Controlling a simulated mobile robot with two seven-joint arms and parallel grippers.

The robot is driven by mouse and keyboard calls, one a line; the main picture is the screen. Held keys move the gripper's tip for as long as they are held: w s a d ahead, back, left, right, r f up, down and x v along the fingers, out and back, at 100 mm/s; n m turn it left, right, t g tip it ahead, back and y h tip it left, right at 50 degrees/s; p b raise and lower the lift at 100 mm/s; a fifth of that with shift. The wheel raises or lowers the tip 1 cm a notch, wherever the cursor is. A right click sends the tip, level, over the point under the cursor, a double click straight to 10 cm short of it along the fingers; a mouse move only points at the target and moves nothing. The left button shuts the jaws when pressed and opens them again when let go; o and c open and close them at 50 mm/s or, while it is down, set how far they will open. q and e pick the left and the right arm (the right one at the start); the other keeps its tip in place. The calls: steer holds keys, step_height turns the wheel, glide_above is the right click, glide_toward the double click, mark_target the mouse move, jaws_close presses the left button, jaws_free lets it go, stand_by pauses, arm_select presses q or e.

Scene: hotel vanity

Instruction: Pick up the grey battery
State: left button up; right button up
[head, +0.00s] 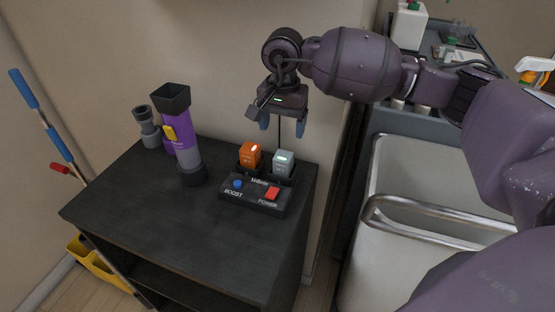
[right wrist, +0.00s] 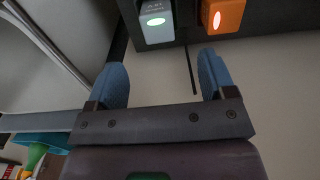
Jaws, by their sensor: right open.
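The grey battery (head: 283,163) stands upright in the right slot of a black charger (head: 252,198) on the dark table. It also shows at the top of the right wrist view (right wrist: 155,22), with a lit green-white light. My right gripper (head: 282,130) is above and behind the charger, near the wall, with its blue fingertips pointing down. In the right wrist view the two blue fingers (right wrist: 167,82) are spread apart with nothing between them. The grey battery lies beyond the fingertips, apart from them. My left gripper is not in view.
An orange battery (head: 250,154) stands close beside the grey one, in the left slot. A purple flashlight (head: 181,135) and a small grey cylinder-like item (head: 147,127) stand on the table's left. A cart with a metal handle (head: 440,225) is right of the table (head: 150,215). The table's front is clear.

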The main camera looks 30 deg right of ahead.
mark_target(283, 155)
steer(key=f, duration=0.4)
steer(key=shift+s+f, duration=0.2)
steer(key=shift+f, duration=0.8)
steer(key=f, duration=0.4)
steer(key=shift+w+d+f, duration=0.15)
steer(key=shift+d, duration=0.05)
steer(key=c, duration=1.1)
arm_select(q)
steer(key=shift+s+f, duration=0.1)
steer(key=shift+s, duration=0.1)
arm_select(e)
steer(key=shift+c, duration=0.2)
